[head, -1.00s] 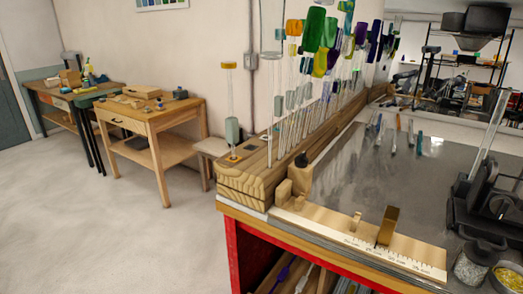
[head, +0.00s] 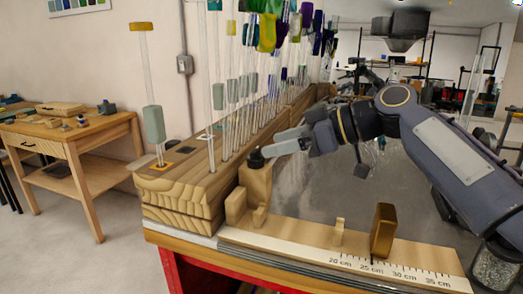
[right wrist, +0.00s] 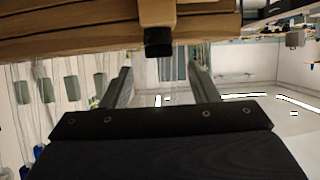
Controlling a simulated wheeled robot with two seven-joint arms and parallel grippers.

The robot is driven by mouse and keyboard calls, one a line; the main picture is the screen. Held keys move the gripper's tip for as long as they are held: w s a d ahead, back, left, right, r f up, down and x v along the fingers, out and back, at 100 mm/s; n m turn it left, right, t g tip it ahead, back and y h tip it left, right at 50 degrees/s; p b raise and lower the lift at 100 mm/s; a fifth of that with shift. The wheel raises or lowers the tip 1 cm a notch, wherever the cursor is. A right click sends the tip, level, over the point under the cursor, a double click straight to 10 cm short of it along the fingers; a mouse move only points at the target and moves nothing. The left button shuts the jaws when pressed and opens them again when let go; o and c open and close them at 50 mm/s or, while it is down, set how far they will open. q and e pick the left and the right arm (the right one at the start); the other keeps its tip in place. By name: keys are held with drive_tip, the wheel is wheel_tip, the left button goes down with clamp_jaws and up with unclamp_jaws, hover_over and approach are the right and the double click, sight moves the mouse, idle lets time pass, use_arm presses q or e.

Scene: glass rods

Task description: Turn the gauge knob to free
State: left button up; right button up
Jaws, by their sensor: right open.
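The gauge knob (head: 256,158) is a small black cap on top of a wooden block (head: 255,185) at the left end of the wooden gauge (head: 290,245). In the right wrist view the black knob (right wrist: 158,42) sits in line with the gap between my fingers, on a wooden post (right wrist: 157,12). My right gripper (head: 273,147) reaches in from the right with its fingertips close beside the knob. It also shows in the right wrist view (right wrist: 160,75), with its fingers apart and nothing held. I cannot tell whether a finger touches the knob. My left gripper is out of view.
A brass block (head: 383,230) and a small wooden peg (head: 339,231) stand on the gauge by its centimetre scale. A wooden rack (head: 180,205) of tall glass rods stands close behind the knob. A jar (head: 495,262) is at the right. The grey bench top is partly clear.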

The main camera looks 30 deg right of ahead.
sight(257, 150)
drive_tip(key=shift+x, duration=2.15)
drive_tip(key=c, duration=1)
drive_tip(key=shift+o, duration=0.2)
drive_tip(key=shift+f, duration=0.1)
